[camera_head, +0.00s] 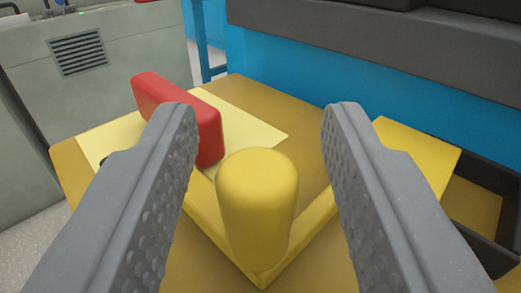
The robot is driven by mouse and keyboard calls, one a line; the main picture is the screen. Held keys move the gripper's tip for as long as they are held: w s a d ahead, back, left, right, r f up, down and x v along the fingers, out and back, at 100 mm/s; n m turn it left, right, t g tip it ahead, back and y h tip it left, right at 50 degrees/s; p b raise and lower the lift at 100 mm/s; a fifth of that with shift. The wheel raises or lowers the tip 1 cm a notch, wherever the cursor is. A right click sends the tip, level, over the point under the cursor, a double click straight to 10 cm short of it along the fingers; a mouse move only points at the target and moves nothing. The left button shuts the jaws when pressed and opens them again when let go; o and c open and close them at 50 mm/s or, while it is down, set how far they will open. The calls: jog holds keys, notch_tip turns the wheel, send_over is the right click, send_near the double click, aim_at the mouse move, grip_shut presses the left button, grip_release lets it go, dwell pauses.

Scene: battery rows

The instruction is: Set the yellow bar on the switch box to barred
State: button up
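The switch box (235,95) fills the middle of the view, with an ochre-yellow face and paler yellow panels. A yellow bar (257,205) with a rounded end stands out from it towards me. A red block-like handle (170,105) sits on a pale yellow panel at the left, partly behind my left finger. My gripper (262,135) is open, with one grey studded finger on each side of the yellow bar. I see gaps between the bar and both fingers. The lower part of the bar and its markings, if any, are hidden or out of view.
A blue and dark grey structure (380,60) runs behind the box at the upper right. A black-framed tray or recess (485,205) lies at the right. A grey-green cabinet with a vent (78,52) stands at the left, with pale floor (40,235) below it.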

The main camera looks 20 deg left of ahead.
jog(key=shift+s, duration=0.1)
jog(key=p+v, duration=0.3)
jog(key=v, duration=1)
jog(key=shift+s, duration=0.25)
jog(key=shift+d+f, duration=0.1)
jog(key=shift+d, duration=0.05)
